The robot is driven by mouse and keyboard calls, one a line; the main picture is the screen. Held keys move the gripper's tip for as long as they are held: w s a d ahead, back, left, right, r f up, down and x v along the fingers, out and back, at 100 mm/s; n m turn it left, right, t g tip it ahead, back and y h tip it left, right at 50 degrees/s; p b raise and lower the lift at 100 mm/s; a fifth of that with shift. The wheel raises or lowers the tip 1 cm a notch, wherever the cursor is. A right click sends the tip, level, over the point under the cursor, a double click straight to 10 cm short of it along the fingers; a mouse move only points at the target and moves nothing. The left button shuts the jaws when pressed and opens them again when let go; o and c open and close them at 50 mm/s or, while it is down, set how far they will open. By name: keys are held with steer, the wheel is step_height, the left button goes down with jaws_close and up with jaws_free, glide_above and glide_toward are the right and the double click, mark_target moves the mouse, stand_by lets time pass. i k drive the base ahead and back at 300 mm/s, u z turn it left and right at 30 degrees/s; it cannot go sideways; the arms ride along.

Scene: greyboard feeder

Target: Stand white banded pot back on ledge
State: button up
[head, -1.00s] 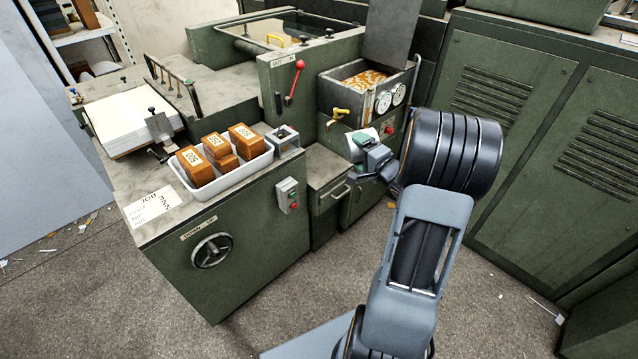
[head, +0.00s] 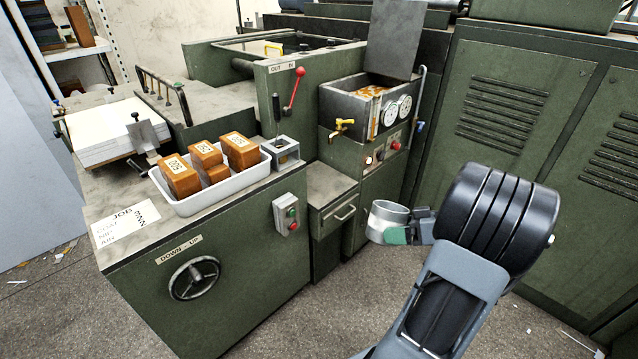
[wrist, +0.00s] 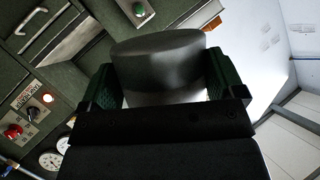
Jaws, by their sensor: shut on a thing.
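The white banded pot (head: 384,222) shows in the head view as a pale round cup, its open mouth up and its body slightly tilted. My gripper (head: 397,234) is shut on it from the right and holds it in the air, right of the ledge. In the wrist view the pot (wrist: 158,60) looks dark and sits between the green pads of my gripper (wrist: 160,80). The bare grey ledge (head: 328,184) lies above a drawer, left of the pot and a little higher in the picture. The band cannot be made out.
Above the ledge are a brass tap (head: 343,127), a tank (head: 352,98) and two dials. A white tray (head: 215,195) with orange-brown blocks and a small metal box (head: 283,150) stand on the bench at left. Green cabinets (head: 520,130) stand at right. Floor in front is open.

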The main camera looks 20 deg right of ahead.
mark_target(317, 190)
steer(key=i, duration=0.85)
